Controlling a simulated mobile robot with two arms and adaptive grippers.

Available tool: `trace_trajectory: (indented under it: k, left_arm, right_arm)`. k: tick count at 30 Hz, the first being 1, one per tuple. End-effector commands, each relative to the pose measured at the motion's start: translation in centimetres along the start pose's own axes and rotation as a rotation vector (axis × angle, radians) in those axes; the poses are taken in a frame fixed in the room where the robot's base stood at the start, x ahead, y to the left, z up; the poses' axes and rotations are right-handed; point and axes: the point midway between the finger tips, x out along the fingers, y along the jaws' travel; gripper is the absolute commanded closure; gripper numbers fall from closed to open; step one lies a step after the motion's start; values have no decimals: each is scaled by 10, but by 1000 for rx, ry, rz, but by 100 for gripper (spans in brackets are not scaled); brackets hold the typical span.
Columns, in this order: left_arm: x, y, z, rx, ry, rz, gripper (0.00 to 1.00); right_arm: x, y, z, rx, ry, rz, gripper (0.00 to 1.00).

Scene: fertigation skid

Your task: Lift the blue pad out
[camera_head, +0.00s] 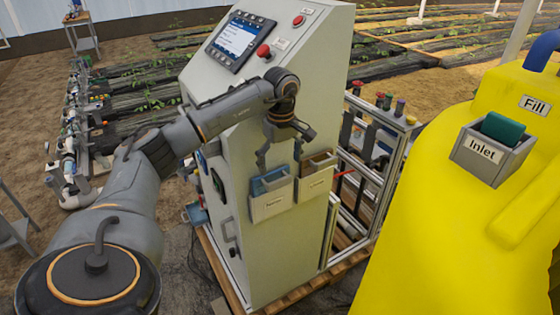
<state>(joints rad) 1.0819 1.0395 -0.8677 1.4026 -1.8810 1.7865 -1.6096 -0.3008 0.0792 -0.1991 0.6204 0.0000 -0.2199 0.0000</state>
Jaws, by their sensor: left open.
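The blue pad (269,181) sits in the left of two small grey holders on the cabinet's front. Its upper part shows above the labelled holder (272,206); the lower part is hidden inside. My left gripper (281,158) is open and empty, fingers pointing down, in front of the cabinet and just above the holders in the picture. I cannot tell how far it is from the pad in depth. My right gripper is out of view.
The right holder (315,184) contains a brown pad (320,162). The cabinet (270,262) has a screen (241,40) and a red button (264,51).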

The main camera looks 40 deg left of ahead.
Motion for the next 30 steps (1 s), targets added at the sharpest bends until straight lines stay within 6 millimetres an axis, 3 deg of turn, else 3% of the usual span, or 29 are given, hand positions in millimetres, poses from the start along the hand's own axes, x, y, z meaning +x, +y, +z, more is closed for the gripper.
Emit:
trace_trajectory:
  k: [8, 19, 30]
  left_arm:
    - [12, -2, -2, 4, 10, -6, 11]
    - [55, -2, -2, 2, 7, -5, 11]
    - [87, -2, -2, 2, 7, -4, 11]
  right_arm:
    - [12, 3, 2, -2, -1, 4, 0]
    - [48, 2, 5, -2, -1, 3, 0]
    - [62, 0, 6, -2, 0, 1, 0]
